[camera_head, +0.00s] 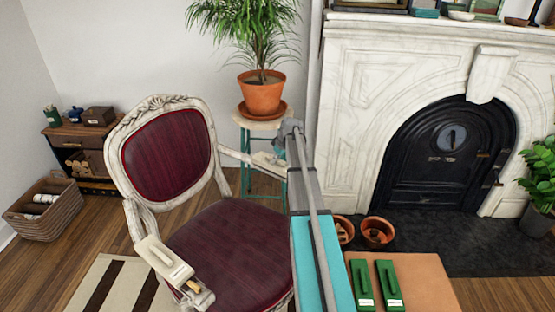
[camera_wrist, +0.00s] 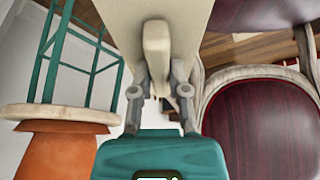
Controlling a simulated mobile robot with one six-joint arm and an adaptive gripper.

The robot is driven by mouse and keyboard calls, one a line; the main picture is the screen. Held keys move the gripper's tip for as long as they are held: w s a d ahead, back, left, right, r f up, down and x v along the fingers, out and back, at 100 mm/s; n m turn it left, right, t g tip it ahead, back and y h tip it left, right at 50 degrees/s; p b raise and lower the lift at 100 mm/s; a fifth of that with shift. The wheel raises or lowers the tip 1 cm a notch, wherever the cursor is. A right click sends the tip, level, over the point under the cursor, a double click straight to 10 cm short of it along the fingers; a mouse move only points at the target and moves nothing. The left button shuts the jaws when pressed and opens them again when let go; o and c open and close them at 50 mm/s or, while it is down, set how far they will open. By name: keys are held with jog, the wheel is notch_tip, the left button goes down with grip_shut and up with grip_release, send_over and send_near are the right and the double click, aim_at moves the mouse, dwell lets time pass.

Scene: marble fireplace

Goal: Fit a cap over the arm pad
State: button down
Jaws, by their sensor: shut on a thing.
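My gripper (camera_wrist: 160,92) is shut on the raised handle of a cream cap (camera_wrist: 156,50) in the wrist view. In the head view this held cap (camera_head: 268,162) shows at the chair's right-hand arm (camera_head: 234,153), partly behind my arm. The pad there is hidden, and I cannot tell whether the cap touches it. The chair (camera_head: 165,155) has a carved whitish frame and dark red upholstery. Another cream cap (camera_head: 165,258) with a handle and label lies on the front of its left-hand arm.
Two green caps (camera_head: 361,285) lie on a tan surface (camera_head: 425,280) at the front. A potted plant (camera_head: 262,95) stands on a teal-legged stand (camera_head: 245,170) close behind my gripper. Terracotta bowls (camera_head: 378,232) sit by the marble fireplace (camera_head: 350,110). A basket (camera_head: 45,212) is at left.

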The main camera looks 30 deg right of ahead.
jog(key=shift+f, duration=0.15)
dwell(0.3)
jog(key=c, duration=0.5)
grip_release()
jog(key=shift+c, duration=0.2)
